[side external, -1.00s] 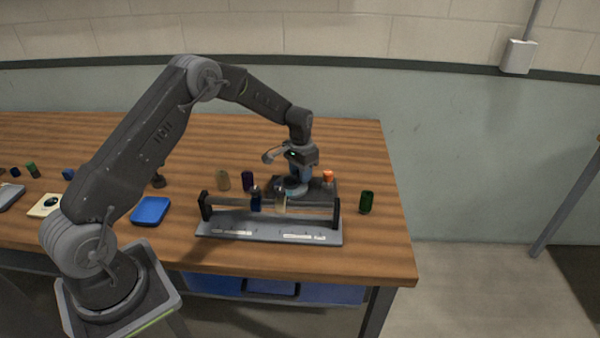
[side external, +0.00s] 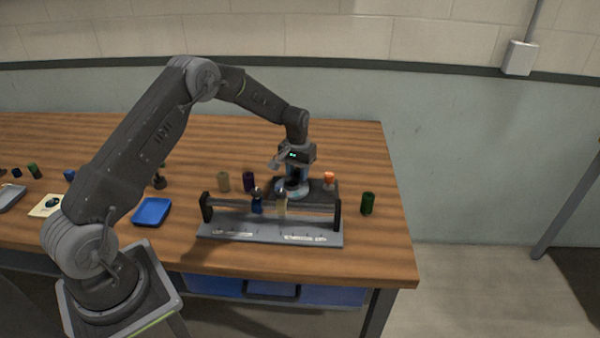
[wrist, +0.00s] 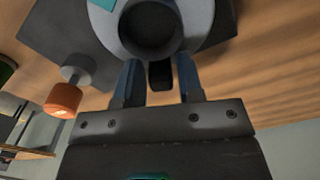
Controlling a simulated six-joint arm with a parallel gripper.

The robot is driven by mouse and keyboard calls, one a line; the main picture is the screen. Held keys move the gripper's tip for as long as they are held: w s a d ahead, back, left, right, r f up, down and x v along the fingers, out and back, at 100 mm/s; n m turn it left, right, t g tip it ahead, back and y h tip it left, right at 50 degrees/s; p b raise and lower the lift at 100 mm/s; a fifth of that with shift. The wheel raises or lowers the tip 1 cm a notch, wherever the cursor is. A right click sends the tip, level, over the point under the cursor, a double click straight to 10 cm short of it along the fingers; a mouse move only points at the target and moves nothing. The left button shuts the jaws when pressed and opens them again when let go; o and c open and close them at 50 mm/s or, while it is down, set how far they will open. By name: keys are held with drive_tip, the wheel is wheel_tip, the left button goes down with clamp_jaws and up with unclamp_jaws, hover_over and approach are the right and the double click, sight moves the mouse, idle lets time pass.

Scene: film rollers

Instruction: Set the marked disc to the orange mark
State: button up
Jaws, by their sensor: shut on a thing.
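The pale grey disc (side external: 281,188) sits on a dark base plate (side external: 319,195) behind the roller frame. In the wrist view the disc (wrist: 196,20) has a dark round hub and a teal patch (wrist: 103,4) near its rim. A small black tab (wrist: 160,75) stands at its near edge. My gripper (wrist: 158,82) has its blue fingers either side of this tab and is shut on it. An orange-ended piece (side external: 329,175) stands at the right of the plate; the wrist view shows it (wrist: 63,98) at left. I cannot make out a separate orange mark.
The roller frame (side external: 215,230) stands in front, with a blue and a cream roller on its bar. A green cylinder (side external: 368,204) is at right, tan (side external: 223,182) and purple (side external: 248,181) ones at left. A blue tray (side external: 152,211) lies further left.

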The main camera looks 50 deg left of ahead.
drive_tip(key=shift+s+a+f+n, duration=0.1)
drive_tip(key=shift+s+n, duration=0.1)
drive_tip(key=shift+n, duration=0.45)
drive_tip(key=shift+s+a+n, duration=0.15)
drive_tip(key=shift+s+n, duration=0.05)
drive_tip(key=shift+n, duration=0.5)
drive_tip(key=shift+s+a+f+n, duration=0.1)
drive_tip(key=shift+s+n, duration=0.1)
drive_tip(key=shift+n, duration=0.45)
drive_tip(key=o, duration=0.7)
drive_tip(key=shift+w+r, duration=0.1)
drive_tip(key=shift+r, duration=0.5)
wheel_tip(320, 180, up, 13)
drive_tip(key=shift+f, duration=0.1)
